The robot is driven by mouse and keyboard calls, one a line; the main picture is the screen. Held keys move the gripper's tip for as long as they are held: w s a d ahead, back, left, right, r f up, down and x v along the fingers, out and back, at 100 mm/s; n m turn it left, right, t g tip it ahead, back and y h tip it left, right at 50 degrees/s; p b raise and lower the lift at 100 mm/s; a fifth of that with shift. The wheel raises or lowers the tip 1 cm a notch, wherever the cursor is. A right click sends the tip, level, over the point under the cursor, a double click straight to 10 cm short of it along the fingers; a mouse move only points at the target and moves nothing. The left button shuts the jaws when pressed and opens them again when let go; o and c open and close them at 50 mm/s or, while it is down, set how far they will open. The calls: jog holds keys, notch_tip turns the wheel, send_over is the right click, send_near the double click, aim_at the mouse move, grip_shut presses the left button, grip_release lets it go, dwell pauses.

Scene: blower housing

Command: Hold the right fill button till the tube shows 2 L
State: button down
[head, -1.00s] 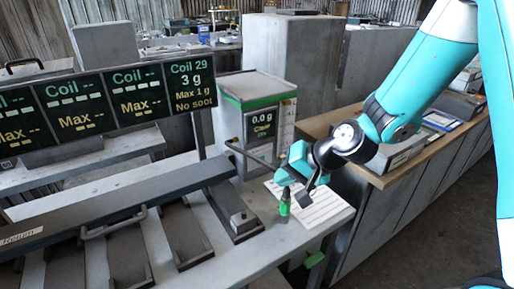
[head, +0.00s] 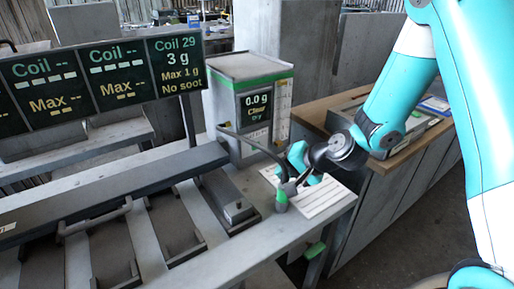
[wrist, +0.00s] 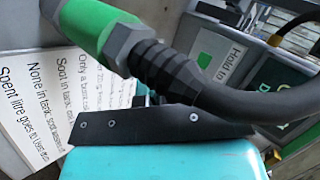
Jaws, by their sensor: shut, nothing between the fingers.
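My gripper (head: 299,168) is at the right end of the bench, over the printed card, close beside a black hose. It is shut with nothing held; its fingertips are hard to make out in the head view. In the wrist view its teal body and black plate (wrist: 150,120) fill the bottom. The hose (wrist: 255,103) ends in a green nozzle (wrist: 85,25) that crosses just in front of it. A green patch beside a "Hold to" label (wrist: 228,55) shows behind the hose, partly hidden.
A grey box (head: 247,68) with a green band reads "0.0 g Clear Dry". Coil screens (head: 98,80) at left show Coil 29, 3 g, Max 1 g, No soot. A wooden-topped counter (head: 385,172) stands at right.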

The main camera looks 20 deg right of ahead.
aim_at(256, 146)
jog(key=shift+w+a+p, duration=0.3)
jog(key=shift+w+a, duration=0.15)
jog(key=shift+w, duration=0.95)
jog(key=shift+w+a+p, duration=0.35)
jog(key=shift+w+a, duration=0.1)
jog(key=shift+w, duration=0.9)
jog(key=shift+w+a+p, duration=0.3)
jog(key=shift+w+a, duration=0.15)
jog(key=shift+w, duration=0.95)
jog(key=shift+w+a, duration=0.15)
jog(key=shift+w, duration=0.25)
jog(key=shift+w+a, duration=0.1)
jog(key=shift+w, duration=0.25)
dwell(3.1)
